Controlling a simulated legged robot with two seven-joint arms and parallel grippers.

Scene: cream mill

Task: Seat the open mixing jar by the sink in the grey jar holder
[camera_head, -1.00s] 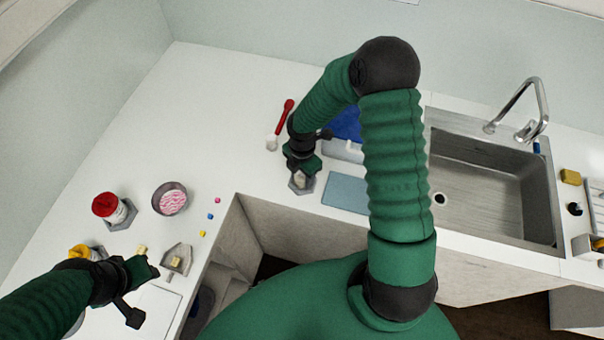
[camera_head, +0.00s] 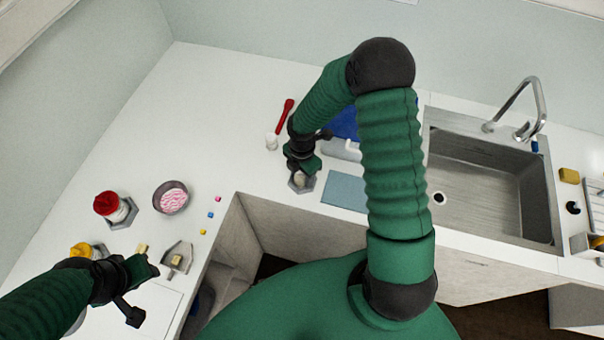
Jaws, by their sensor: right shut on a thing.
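My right gripper (camera_head: 302,167) points down near the counter's front edge, left of the sink. It is shut on a small pale jar (camera_head: 299,179), which stands in or just over the grey jar holder (camera_head: 308,186). The fingers hide much of the jar, so I cannot tell whether it is fully seated. My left gripper (camera_head: 148,267) is at the lower left, above the counter beside a small tan block. Its jaws are too small to judge.
A red-handled spoon (camera_head: 284,115) lies behind my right gripper. A blue-grey mat (camera_head: 345,191) lies to its right, before the sink (camera_head: 490,190). A bowl of pink-white stuff (camera_head: 172,198), a red-lidded jar (camera_head: 108,205) and a grey scoop-shaped tray (camera_head: 178,256) stand at left.

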